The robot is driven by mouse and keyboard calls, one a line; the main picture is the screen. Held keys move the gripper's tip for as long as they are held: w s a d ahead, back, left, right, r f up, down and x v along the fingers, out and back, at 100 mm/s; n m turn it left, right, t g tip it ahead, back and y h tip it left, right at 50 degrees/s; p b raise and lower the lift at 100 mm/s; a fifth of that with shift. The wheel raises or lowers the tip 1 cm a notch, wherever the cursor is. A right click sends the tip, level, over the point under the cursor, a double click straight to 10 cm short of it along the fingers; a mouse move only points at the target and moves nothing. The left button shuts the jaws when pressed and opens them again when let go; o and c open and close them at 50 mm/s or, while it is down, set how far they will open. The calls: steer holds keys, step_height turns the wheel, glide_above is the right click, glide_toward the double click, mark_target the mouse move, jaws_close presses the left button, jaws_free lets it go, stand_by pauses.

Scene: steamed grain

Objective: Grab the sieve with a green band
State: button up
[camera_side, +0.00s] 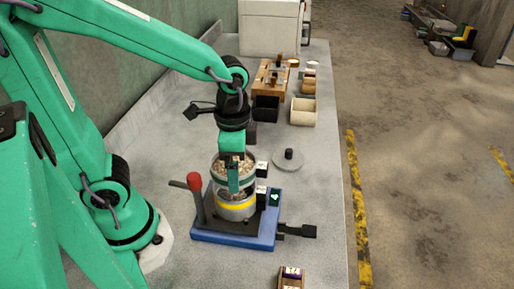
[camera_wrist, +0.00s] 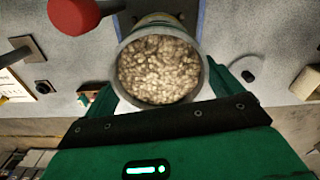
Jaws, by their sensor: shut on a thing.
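The sieve with a green band (camera_side: 220,177) is a round metal sieve above the blue stand, full of pale grain. In the wrist view its grey rim (camera_wrist: 122,88) surrounds the grain, between my fingers. My gripper (camera_side: 235,186) is shut on this sieve, with one green finger in front of its wall; the wrist view shows my gripper (camera_wrist: 160,98) around its near side. A sieve with a yellow band (camera_side: 236,207) is directly below on the stand. Grain shows between the two, so the upper sieve seems slightly raised. The finger hides part of the green band.
The blue stand (camera_side: 230,239) has a red-knobbed lever (camera_side: 193,181) at left, close to the sieves, and a black arm (camera_side: 299,231) at right. A grey lid (camera_side: 288,166) lies behind right. Black (camera_side: 265,108) and beige (camera_side: 303,111) bins stand farther back.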

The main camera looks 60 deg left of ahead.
steer(key=shift+r, duration=3)
